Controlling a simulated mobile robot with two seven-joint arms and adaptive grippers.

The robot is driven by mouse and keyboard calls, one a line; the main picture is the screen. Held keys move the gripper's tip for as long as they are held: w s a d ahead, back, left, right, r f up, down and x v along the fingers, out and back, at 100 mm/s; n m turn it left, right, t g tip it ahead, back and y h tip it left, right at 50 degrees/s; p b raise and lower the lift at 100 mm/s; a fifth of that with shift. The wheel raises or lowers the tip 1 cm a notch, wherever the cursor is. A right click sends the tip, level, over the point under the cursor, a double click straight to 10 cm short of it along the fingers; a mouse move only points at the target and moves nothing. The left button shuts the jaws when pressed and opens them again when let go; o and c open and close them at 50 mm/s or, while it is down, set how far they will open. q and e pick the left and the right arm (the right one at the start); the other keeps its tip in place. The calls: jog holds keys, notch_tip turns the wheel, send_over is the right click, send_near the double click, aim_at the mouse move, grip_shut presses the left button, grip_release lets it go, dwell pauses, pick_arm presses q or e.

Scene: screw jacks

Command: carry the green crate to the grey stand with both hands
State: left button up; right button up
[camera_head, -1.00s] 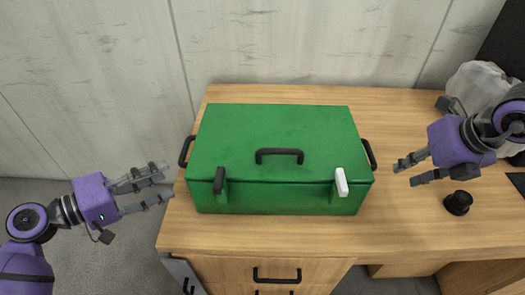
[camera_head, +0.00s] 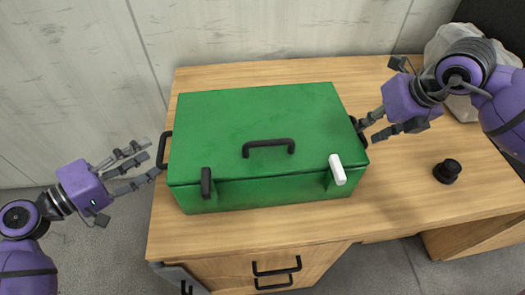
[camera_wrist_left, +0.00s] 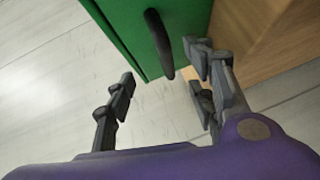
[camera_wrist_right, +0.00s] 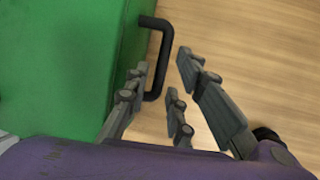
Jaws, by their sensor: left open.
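The green crate (camera_head: 258,125), a closed box with a black top handle, sits on the wooden desk. Its left side handle (camera_head: 164,150) is black and also shows in the left wrist view (camera_wrist_left: 159,45). My left gripper (camera_head: 153,158) is open and empty, its fingertips close to that handle. The right side handle (camera_wrist_right: 160,55) is black. My right gripper (camera_head: 372,127) is at it; in the right wrist view the handle lies between the parted fingers (camera_wrist_right: 161,75), with a gap on the right. I cannot make out a grey stand.
The wooden desk (camera_head: 290,217) has drawers with black handles at the front. A small black round object (camera_head: 447,171) stands right of the crate. A whitish bag-like thing (camera_head: 447,40) is at the back right, partly behind my right arm. A wall stands behind the desk.

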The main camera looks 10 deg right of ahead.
aim_at(164, 148)
pick_arm(q)
jog(key=shift+x, duration=2.65)
pick_arm(e)
jog(key=shift+x, duration=2.7)
pick_arm(q)
jog(key=shift+c, duration=0.3)
pick_arm(e)
jog(key=shift+c, duration=0.2)
pick_arm(q)
jog(key=c, duration=0.5)
pick_arm(e)
grip_shut()
pick_arm(q)
jog(key=shift+d, duration=0.1)
grip_shut()
jog(key=shift+d+r, duration=0.1)
pick_arm(e)
jog(key=shift+a, duration=0.1)
